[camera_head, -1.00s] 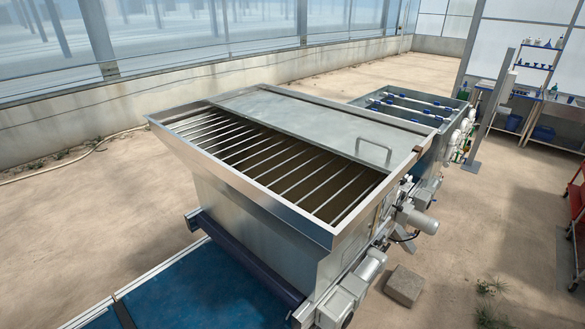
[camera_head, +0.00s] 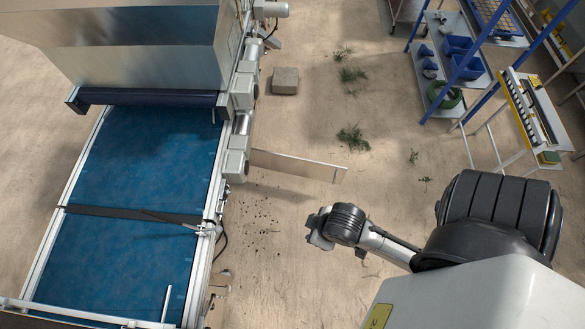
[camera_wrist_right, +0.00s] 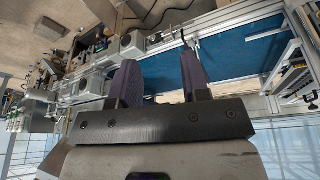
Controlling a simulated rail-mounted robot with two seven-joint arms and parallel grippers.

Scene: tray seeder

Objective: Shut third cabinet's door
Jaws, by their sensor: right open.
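A flat pale panel (camera_head: 298,165), apparently an open cabinet door, sticks out to the right from the side of the conveyor machine, beside a grey box (camera_head: 236,158). I cannot tell which cabinet is the third. My right gripper (camera_head: 318,230) is below and right of the panel in the head view, apart from it, with its fingers hard to make out there. In the right wrist view, the two dark fingers of my right gripper (camera_wrist_right: 160,80) are spread with nothing between them. The panel cannot be made out clearly in that view. My left gripper is not in view.
The blue conveyor belt (camera_head: 140,170) runs beside the grey boxes, under the metal hopper (camera_head: 140,45). A brown block (camera_head: 285,80) and weeds lie on the sandy floor. A blue-framed shelf (camera_head: 460,60) stands at upper right. Floor around the panel is mostly clear.

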